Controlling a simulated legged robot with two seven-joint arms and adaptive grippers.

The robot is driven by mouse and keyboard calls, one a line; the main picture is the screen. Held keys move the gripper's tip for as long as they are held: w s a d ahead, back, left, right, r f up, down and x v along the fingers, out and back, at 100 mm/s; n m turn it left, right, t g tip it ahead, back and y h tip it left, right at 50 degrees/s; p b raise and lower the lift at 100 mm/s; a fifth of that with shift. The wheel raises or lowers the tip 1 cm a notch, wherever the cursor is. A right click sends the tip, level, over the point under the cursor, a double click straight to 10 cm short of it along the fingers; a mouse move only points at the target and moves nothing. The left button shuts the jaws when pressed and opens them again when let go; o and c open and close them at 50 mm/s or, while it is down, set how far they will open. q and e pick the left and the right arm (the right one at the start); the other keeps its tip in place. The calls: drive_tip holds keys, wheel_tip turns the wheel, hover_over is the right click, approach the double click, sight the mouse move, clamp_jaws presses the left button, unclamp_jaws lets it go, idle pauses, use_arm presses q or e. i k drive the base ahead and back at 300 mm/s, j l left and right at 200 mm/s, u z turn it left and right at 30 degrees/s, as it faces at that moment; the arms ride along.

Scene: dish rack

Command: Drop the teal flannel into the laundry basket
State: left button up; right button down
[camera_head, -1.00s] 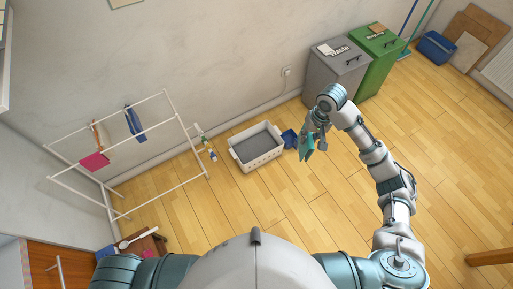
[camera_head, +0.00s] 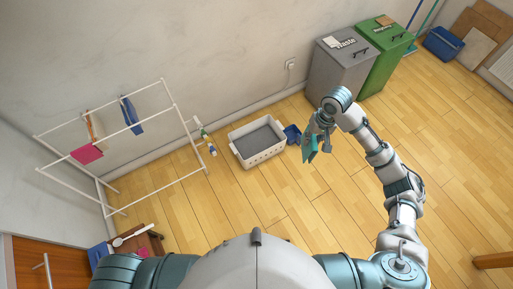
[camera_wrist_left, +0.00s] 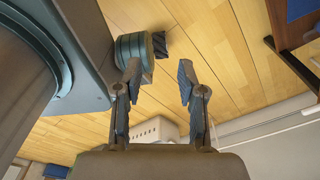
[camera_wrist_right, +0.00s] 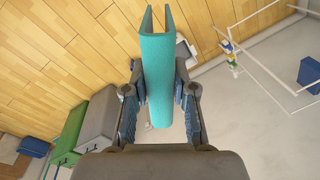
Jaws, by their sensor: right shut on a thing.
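The teal flannel (camera_head: 309,148) hangs folded from my right gripper (camera_head: 319,140), to the right of the laundry basket and apart from it in the head view. In the right wrist view the flannel (camera_wrist_right: 157,80) is a folded strip between the fingers of my right gripper (camera_wrist_right: 160,100), which is shut on it. The laundry basket (camera_head: 241,157) is a white perforated tub with a grey inside, standing on the floor near the wall. My left gripper (camera_wrist_left: 157,85) is open and empty in the left wrist view; it is not seen in the head view.
A white drying rack (camera_head: 148,195) with a pink cloth (camera_head: 87,153) and a blue cloth (camera_head: 131,116) stands at left. Bottles (camera_head: 203,135) stand between rack and basket. Grey (camera_head: 338,72) and green (camera_head: 384,58) bins stand behind.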

sight(259, 143)
drive_tip(key=i+u, duration=0.2)
drive_tip(key=i, duration=0.2)
drive_tip(key=i+l+u, duration=0.2)
drive_tip(key=i, duration=0.25)
drive_tip(key=i+u, duration=0.25)
drive_tip(key=i, duration=0.15)
drive_tip(key=i+l+u, duration=0.2)
drive_tip(key=i+l, duration=0.1)
drive_tip(key=i, duration=0.1)
